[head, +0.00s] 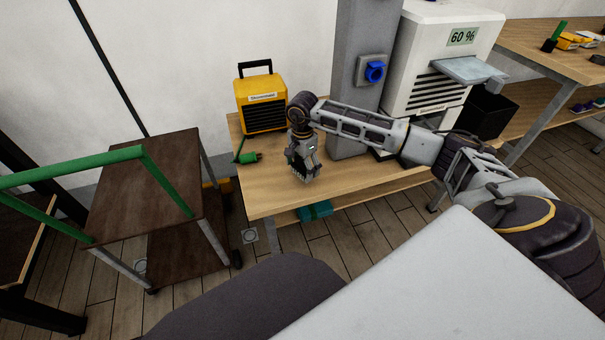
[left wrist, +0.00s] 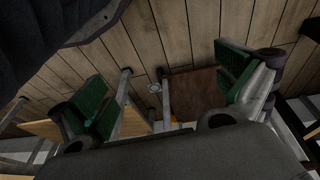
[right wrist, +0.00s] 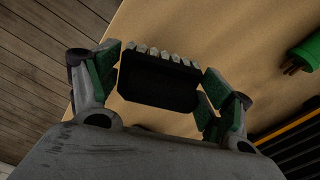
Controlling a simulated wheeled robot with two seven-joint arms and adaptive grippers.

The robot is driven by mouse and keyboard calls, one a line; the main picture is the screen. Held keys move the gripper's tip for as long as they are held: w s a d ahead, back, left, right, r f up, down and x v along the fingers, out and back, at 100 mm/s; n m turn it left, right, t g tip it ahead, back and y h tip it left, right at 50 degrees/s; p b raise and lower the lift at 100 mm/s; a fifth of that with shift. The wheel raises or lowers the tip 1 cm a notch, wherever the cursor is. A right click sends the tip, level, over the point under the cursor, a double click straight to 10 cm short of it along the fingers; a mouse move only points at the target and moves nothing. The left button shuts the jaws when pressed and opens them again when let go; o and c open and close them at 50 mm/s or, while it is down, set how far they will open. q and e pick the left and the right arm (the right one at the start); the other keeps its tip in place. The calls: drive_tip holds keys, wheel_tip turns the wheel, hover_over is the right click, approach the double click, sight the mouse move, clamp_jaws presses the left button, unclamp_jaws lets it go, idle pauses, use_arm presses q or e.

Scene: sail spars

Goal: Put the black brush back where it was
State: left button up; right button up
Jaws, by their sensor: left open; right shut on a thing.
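My right gripper (head: 303,174) is over the wooden bench (head: 265,197), close to its front left part. In the right wrist view my right gripper (right wrist: 160,82) is shut on the black brush (right wrist: 157,83), a dark block with a row of pale bristles along its far edge. The brush sits between the green finger pads, with the bench top below it. In the head view the brush is too small to make out clearly. My left gripper (left wrist: 165,95) is open and empty above the floor in the left wrist view; the head view does not show it.
A yellow heater (head: 262,104) and a green plug (head: 250,157) are on the bench, left of the gripper. A grey column (head: 352,120) and a white machine (head: 430,60) stand to the right. A brown cart (head: 150,195) with green rails stands left.

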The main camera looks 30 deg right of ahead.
sight(303, 174)
use_arm(q)
drive_tip(key=shift+f, duration=0.1)
use_arm(e)
drive_tip(key=shift+f, duration=0.3)
drive_tip(key=shift+f+b, duration=0.3)
drive_tip(key=shift+f, duration=1.25)
use_arm(q)
drive_tip(key=shift+s+d+r, duration=0.15)
drive_tip(key=shift+r, duration=0.45)
drive_tip(key=shift+f, duration=0.15)
use_arm(e)
drive_tip(key=shift+f, duration=0.1)
drive_tip(key=o, duration=0.6)
use_arm(q)
drive_tip(key=shift+w+r, duration=0.2)
drive_tip(key=shift+r, duration=0.05)
use_arm(e)
drive_tip(key=o, duration=0.4)
